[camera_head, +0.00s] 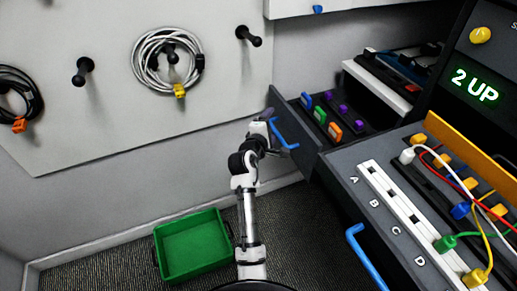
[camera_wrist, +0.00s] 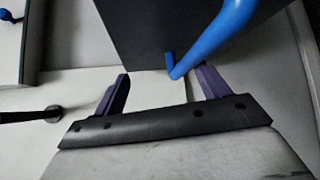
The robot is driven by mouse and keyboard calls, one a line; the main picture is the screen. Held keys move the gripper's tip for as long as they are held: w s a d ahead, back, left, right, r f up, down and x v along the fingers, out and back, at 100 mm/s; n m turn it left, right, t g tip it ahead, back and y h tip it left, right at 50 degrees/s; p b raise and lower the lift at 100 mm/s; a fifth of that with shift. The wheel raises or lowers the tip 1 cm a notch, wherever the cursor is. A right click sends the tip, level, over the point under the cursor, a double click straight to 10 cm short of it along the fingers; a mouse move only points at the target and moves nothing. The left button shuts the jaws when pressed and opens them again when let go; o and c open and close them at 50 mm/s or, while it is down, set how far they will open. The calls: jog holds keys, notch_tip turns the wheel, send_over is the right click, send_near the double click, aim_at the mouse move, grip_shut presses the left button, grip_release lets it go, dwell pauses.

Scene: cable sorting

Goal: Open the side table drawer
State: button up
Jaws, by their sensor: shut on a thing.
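The dark side table drawer (camera_head: 292,112) stands pulled out beside the wall in the head view, with its open top showing coloured pieces inside. Its blue bar handle (camera_head: 282,136) is on the drawer front. My gripper (camera_head: 269,116) is at the handle's far end. In the wrist view, the blue handle (camera_wrist: 228,24) reaches down between the two dark fingers of my gripper (camera_wrist: 162,88), against the dark drawer front (camera_wrist: 150,30). The gripper is shut on the handle, though the exact contact is hard to see.
A panel with a rack of coloured plugs and cables (camera_head: 400,200) and another blue handle (camera_head: 365,258) stands at the right. A green bin (camera_head: 193,246) is on the floor. Coiled cables hang on the pegboard (camera_head: 110,110). Carpet beside the bin is clear.

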jog(key=shift+s+a+r+p, duration=0.15)
jog(key=shift+s+r, duration=0.1)
jog(key=shift+s, duration=0.3)
jog(key=shift+s+a+r+p, duration=0.1)
jog(key=shift+s+a+r, duration=0.1)
jog(key=shift+s, duration=0.4)
jog(key=shift+s+a+r+p, duration=0.15)
jog(key=shift+s+r, duration=0.1)
jog(key=shift+s, duration=0.3)
jog(key=c, duration=0.4)
jog(key=shift+v, duration=0.75)
jog(key=shift+c, duration=0.2)
jog(key=s+a+f, duration=0.2)
jog(key=s+a, duration=0.1)
jog(key=s, duration=0.3)
jog(key=shift+s+p, duration=0.1)
jog(key=shift+p, duration=0.3)
jog(key=shift+r, duration=0.1)
